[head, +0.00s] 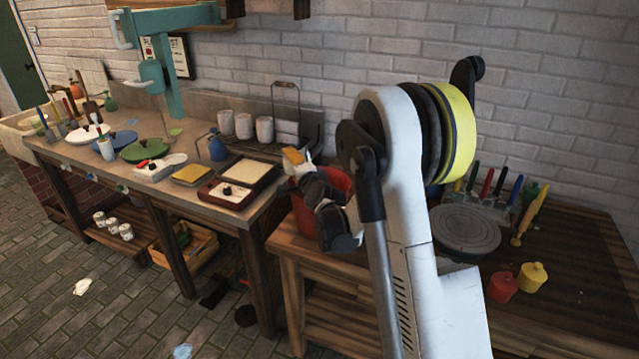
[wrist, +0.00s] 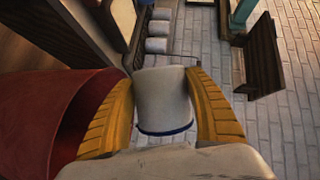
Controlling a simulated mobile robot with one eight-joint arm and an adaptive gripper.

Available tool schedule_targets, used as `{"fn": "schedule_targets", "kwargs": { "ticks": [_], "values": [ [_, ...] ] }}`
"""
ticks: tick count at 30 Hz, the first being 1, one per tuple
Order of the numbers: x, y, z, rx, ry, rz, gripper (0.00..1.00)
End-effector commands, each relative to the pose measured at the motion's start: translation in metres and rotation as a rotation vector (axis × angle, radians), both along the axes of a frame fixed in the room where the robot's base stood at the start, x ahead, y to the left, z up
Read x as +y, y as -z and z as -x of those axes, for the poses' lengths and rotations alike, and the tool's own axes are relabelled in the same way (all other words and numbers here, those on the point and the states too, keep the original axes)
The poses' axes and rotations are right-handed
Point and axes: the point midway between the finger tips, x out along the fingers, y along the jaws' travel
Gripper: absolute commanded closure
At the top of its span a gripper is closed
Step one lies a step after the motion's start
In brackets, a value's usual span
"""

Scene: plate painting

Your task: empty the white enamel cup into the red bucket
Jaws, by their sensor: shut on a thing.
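The white enamel cup (wrist: 163,98) with a dark blue rim sits between the two yellow fingers of my gripper (wrist: 164,92) in the wrist view. The fingers are shut on its sides. The red bucket (wrist: 62,112) fills the left of the wrist view, close beside the left finger. In the head view the bucket (head: 338,181) stands at the left end of the right-hand wooden table, partly hidden by my arm. My gripper (head: 294,156) is at its upper left there. The cup is hard to make out in that view, and its inside is hidden.
A tray with a cream surface (head: 249,172) lies left of the bucket. Several white cups (head: 244,125) stand behind, near a wire rack. A grey round turntable (head: 465,229) and red and yellow pots (head: 502,287) are right of my arm.

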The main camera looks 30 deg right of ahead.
Motion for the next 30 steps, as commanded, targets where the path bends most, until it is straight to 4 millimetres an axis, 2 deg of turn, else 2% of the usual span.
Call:
{"fn": "schedule_targets", "kwargs": {
  "ticks": [30],
  "values": [
    [-0.0088,-0.0005,0.0043,-0.056,0.001,-0.109,0.78]
  ]
}}
